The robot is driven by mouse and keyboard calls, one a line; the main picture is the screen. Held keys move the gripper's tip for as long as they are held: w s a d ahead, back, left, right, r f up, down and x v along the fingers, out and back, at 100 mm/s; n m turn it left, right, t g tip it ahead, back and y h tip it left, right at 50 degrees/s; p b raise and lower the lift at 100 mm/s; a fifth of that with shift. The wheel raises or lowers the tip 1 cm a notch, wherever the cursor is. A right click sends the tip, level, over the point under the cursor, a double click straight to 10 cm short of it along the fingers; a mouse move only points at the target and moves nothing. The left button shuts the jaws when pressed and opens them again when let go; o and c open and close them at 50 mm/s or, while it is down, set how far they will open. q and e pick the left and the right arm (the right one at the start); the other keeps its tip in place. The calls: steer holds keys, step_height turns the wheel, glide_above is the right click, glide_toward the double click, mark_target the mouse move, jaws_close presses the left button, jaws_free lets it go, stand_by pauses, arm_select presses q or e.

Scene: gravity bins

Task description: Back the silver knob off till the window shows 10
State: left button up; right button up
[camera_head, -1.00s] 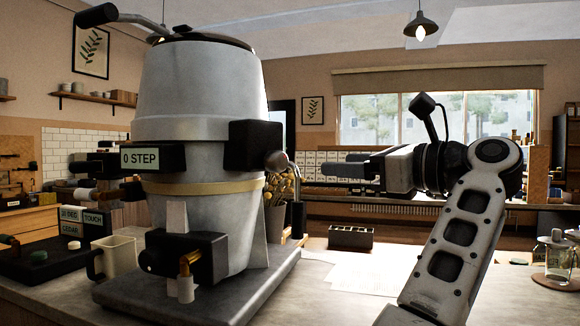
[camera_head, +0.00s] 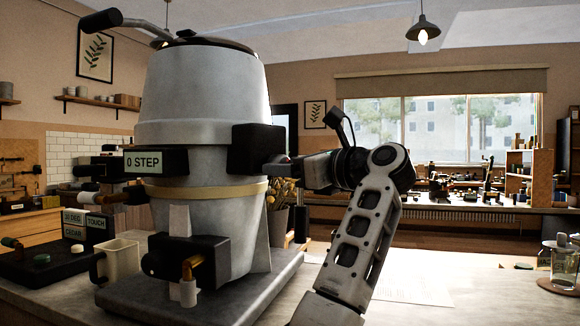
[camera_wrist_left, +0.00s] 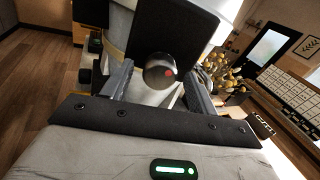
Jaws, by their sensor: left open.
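The window (camera_head: 155,161) on the vessel's front reads "0 STEP". My left gripper (camera_wrist_left: 158,76) is open, with one finger on either side of the knob in the left wrist view; I cannot tell if they touch it. In the head view the gripper (camera_head: 290,163) is right of the housing and mostly hides the knob. My right gripper is not in view.
The vessel stands on a grey base plate (camera_head: 140,296) on the worktop. A black spout block (camera_head: 185,260) and a cream mug (camera_head: 118,262) are at its front. A dark tray with labels (camera_head: 85,224) lies left. A glass jar (camera_head: 563,262) stands far right.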

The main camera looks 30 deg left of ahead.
arm_select(q)
steer(key=c, duration=1)
steer(key=shift+p, duration=0.3)
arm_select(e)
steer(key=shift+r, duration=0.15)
arm_select(q)
steer(key=m+p, duration=0.4)
steer(key=m, duration=0.1)
steer(key=shift+m, duration=0.3)
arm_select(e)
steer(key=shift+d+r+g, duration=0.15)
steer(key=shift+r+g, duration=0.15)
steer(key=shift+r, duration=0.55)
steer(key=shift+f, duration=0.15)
arm_select(q)
steer(key=shift+f, duration=0.1)
